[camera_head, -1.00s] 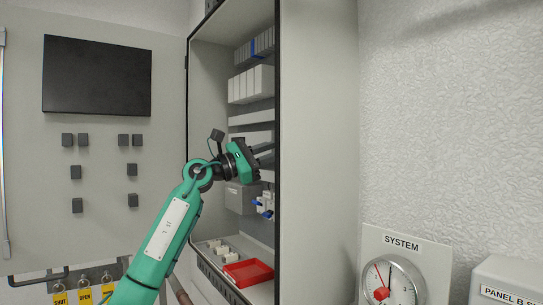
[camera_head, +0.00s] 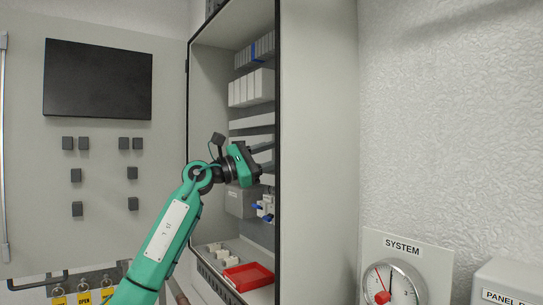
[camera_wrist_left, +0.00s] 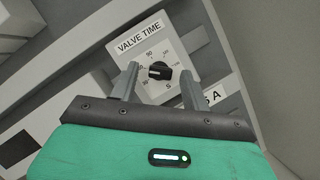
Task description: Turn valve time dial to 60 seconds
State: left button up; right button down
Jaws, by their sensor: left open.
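The valve time dial (camera_wrist_left: 159,71) is a black knob on a pale plate marked VALVE TIME (camera_wrist_left: 139,37), seen in the left wrist view. A number that looks like 90 is printed above the knob; the other marks are too small or partly hidden to read surely. My left gripper (camera_wrist_left: 160,80) is open, with one finger on each side of the knob in the picture. I cannot tell whether the fingers touch it. In the head view my left gripper (camera_head: 262,158) reaches into the open cabinet, and the dial is hidden there. My right gripper is out of view.
The cabinet (camera_head: 276,60) has a dark edge and a side wall close to my gripper. A red tray (camera_head: 248,276) lies on its floor below. A SYSTEM gauge (camera_head: 395,284) is at the lower right. Padlocks with yellow tags (camera_head: 84,298) hang at the lower left.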

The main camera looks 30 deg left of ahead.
pick_arm(q)
jog(key=shift+s+f, duration=0.1)
jog(key=b+v, duration=0.6)
jog(key=v, duration=0.7)
jog(key=shift+s+a+b, duration=0.15)
jog(key=shift+a+b, duration=0.1)
jog(key=shift+b, duration=0.15)
jog(key=shift+f, duration=0.1)
